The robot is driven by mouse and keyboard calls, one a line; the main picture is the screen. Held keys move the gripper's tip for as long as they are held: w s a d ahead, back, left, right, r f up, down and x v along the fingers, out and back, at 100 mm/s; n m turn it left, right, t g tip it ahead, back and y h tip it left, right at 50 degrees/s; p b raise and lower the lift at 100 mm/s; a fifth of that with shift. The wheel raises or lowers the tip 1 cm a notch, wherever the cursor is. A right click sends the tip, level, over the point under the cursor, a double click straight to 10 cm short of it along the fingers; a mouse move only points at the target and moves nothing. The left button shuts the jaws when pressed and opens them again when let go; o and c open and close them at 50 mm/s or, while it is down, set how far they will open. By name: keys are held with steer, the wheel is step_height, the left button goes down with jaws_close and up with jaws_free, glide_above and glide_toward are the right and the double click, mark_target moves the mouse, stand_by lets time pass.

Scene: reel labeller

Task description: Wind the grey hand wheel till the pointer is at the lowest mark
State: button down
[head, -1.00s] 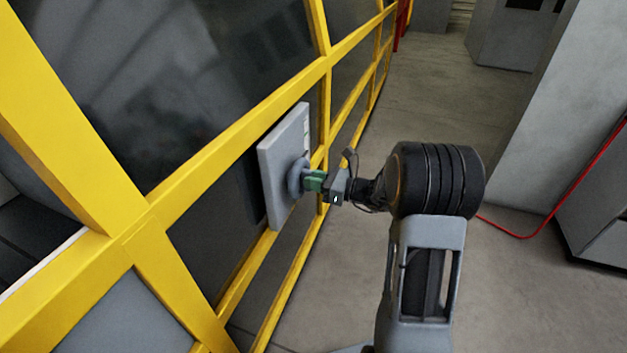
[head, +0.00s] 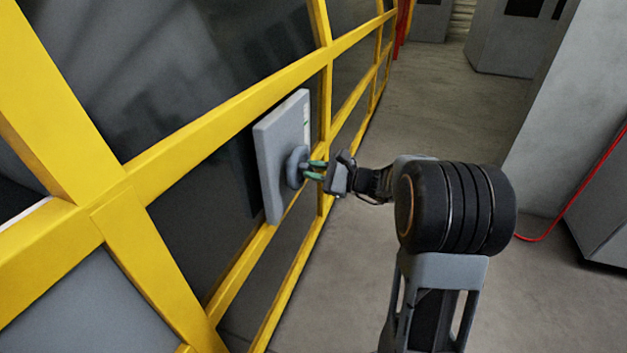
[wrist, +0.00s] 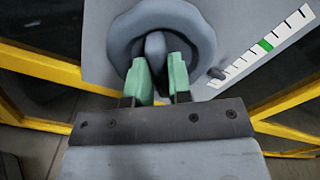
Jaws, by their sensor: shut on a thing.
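The grey hand wheel (head: 296,167) sits on a grey panel (head: 275,130) fixed to the yellow frame. In the wrist view the wheel's round rim (wrist: 202,36) surrounds a raised grip bar (wrist: 155,46). My gripper (head: 316,172) has its green fingers on either side of that bar, shut on it; in the wrist view the fingers (wrist: 158,62) partly hide the lower rim. A white scale (wrist: 290,28) with black marks and one green mark (wrist: 265,45) lies beside the wheel. The small dark pointer (wrist: 217,73) is near the scale's lower-left end in the wrist view, away from the green mark.
Yellow beams (head: 235,95) with dark panes run close along the left of my arm. Open floor (head: 450,110) lies to the right. A pale column (head: 565,120) and a red cable (head: 585,180) are farther right.

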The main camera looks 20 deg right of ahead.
steer(key=n+b, duration=0.3)
steer(key=b, duration=0.1)
steer(key=n+b, duration=0.6)
steer(key=b, duration=0.1)
steer(key=shift+s+a+f+b, duration=0.1)
steer(key=shift+s+f+b, duration=0.05)
steer(key=shift+f+b, duration=0.25)
steer(key=shift+r, duration=0.1)
steer(key=c, duration=1)
jaws_free()
steer(key=shift+c, duration=0.2)
steer(key=p+v, duration=0.3)
steer(key=v, duration=1)
steer(key=shift+s+d+p, duration=0.2)
steer(key=shift+d+p, duration=0.2)
